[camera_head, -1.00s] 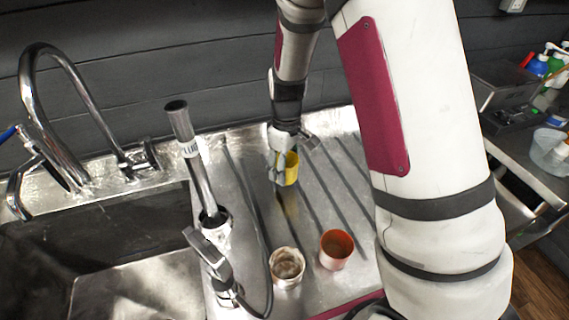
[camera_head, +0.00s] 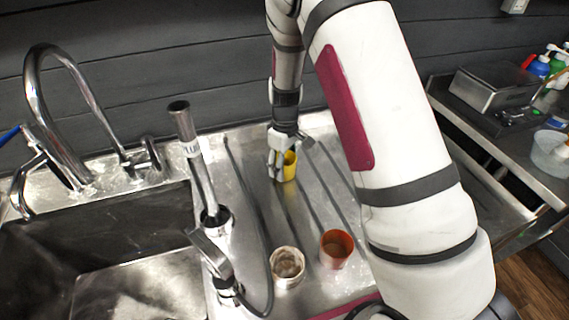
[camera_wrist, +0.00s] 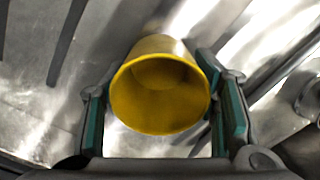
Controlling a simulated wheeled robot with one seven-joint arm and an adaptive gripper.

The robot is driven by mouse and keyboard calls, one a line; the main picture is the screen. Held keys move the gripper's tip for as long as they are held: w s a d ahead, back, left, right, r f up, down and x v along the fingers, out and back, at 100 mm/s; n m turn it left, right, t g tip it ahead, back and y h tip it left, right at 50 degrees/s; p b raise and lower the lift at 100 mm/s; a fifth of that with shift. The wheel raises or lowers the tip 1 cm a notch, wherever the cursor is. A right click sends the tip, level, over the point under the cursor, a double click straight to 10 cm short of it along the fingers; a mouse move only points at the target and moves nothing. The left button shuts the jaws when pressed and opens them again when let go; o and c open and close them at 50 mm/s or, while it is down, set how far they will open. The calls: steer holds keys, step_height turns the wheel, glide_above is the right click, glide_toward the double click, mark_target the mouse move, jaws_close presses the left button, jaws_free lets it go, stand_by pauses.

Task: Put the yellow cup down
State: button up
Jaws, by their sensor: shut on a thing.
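The yellow cup (camera_head: 289,166) is upright over the far part of the grooved metal drainboard (camera_head: 318,205) in the head view. My gripper (camera_head: 279,163) is shut on it, with one finger on each side. In the wrist view the yellow cup (camera_wrist: 160,92) shows its open mouth and empty inside between the teal-padded fingers of my gripper (camera_wrist: 160,115). Whether the cup's base touches the metal or hangs just above it I cannot tell.
An orange cup (camera_head: 336,248) and a whitish cup (camera_head: 287,267) stand nearer on the drainboard. A metal tube with a hose (camera_head: 190,150) stands to the left. The sink (camera_head: 110,260) and tap (camera_head: 60,110) lie further left. Drainboard around the yellow cup is clear.

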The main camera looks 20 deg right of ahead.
steer(key=o, duration=1.1)
steer(key=shift+f, duration=0.1)
steer(key=shift+o, duration=0.2)
step_height(320, 180, up, 12)
steer(key=s+r+m+t, duration=0.2)
steer(key=s+r+m, duration=0.1)
steer(key=s+r, duration=1)
steer(key=s+r+m+t, duration=0.2)
steer(key=s+r+m, duration=0.2)
steer(key=s, duration=1.2)
steer(key=shift+d+r+t+b, duration=0.15)
steer(key=shift+r+t+b, duration=0.05)
steer(key=shift+t+b, duration=0.2)
